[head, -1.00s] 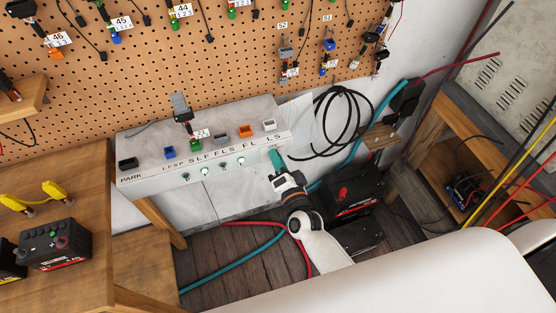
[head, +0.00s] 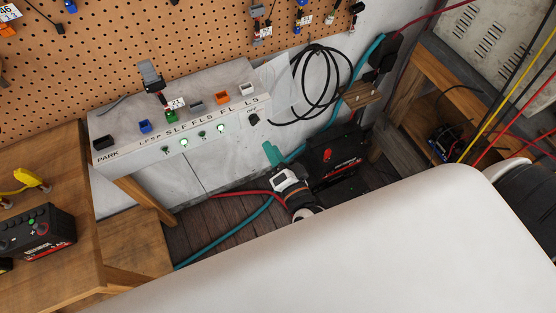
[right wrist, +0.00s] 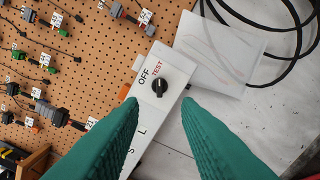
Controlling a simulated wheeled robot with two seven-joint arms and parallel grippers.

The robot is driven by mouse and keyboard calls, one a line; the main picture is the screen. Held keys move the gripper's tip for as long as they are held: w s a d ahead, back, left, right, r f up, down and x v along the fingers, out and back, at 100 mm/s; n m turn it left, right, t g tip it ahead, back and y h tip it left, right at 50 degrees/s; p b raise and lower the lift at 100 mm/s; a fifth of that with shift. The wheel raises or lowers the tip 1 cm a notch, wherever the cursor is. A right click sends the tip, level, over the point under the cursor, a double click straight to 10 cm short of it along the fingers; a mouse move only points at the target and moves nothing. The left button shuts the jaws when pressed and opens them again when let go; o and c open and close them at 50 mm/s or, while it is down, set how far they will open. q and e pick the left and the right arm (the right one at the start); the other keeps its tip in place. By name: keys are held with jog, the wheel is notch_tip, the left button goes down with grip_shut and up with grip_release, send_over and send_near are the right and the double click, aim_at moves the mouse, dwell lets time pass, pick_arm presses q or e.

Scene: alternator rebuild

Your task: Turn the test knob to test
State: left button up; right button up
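The test knob (head: 253,119) is a small black round knob at the right end of the pale test panel's front face. In the right wrist view the knob (right wrist: 159,86) sits beside the black OFF and red TEST labels. I cannot tell surely which label its pointer faces. My right gripper (head: 271,155) is below and to the right of the knob in the head view, apart from it. In the right wrist view its two teal fingers (right wrist: 160,104) are spread and empty, with the knob showing beyond and between the tips. My left gripper is not in view.
The test panel (head: 190,135) carries several coloured sockets and lit green lamps. A black battery box with a red part (head: 335,158) stands right of my right gripper. Black cable loops (head: 318,85) hang on the wall. A wooden bench (head: 60,270) is at left.

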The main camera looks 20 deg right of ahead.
jog(key=shift+s, duration=1.35)
jog(key=shift+f, duration=0.1)
